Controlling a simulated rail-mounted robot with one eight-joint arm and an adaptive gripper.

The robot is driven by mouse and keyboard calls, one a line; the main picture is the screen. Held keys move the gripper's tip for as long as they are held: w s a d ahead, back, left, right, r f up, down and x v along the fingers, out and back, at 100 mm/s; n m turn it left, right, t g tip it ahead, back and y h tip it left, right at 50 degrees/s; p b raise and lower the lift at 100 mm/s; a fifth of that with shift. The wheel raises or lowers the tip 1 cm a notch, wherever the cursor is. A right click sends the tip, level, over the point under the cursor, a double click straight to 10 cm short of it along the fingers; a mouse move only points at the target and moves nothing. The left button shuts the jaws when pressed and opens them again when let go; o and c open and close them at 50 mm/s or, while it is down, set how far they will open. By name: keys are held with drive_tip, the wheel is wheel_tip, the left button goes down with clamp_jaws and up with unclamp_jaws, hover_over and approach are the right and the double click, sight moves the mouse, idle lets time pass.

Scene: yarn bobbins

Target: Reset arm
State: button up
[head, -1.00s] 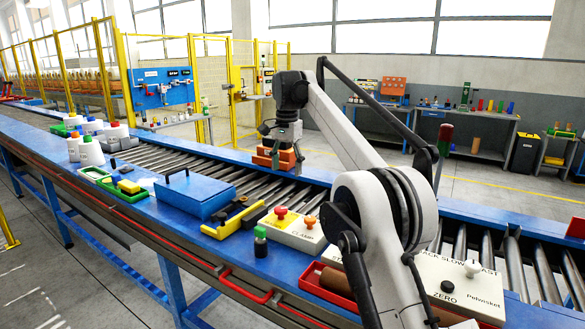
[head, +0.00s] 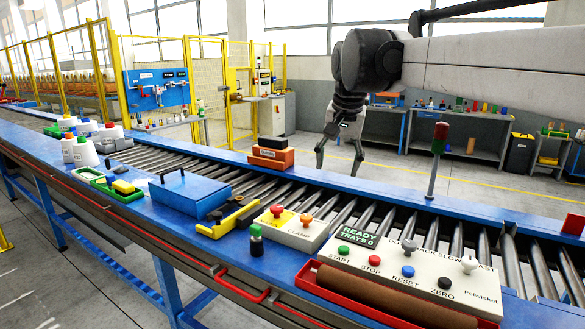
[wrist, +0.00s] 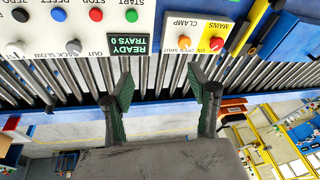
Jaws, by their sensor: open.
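My gripper (head: 340,150) hangs empty in the head view, fingers pointing down, beyond the roller conveyor's far blue rail. The wrist view also shows my gripper (wrist: 162,95), its two dark fingers spread apart with nothing between them. My arm reaches in from the right in the head view. An orange block with a black top (head: 272,153) sits on the far rail, left of my gripper and apart from it.
The control panel (head: 405,268) with coloured buttons and the clamp box (head: 288,228) stand on the near rail. A blue lidded box (head: 205,190), green tray (head: 118,187) and several bottles (head: 85,150) are to the left. A red-topped post (head: 437,160) stands right.

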drive_tip(key=s+d+f+n+t, duration=0.1)
drive_tip(key=s+d+f, duration=0.2)
drive_tip(key=s+f, duration=0.4)
drive_tip(key=s+d+f+n+t+b, duration=0.1)
drive_tip(key=s+d+f, duration=0.2)
drive_tip(key=s+f, duration=0.4)
drive_tip(key=s+d+f+n+t, duration=0.1)
drive_tip(key=s+d+f, duration=0.2)
drive_tip(key=s, duration=1.4)
wheel_tip(320, 180, down, 4)
drive_tip(key=shift+s+d+f+h+b, duration=0.1)
drive_tip(key=shift+s+d+h+b, duration=0.15)
drive_tip(key=shift+h+b, duration=0.05)
drive_tip(key=shift+t, duration=0.3)
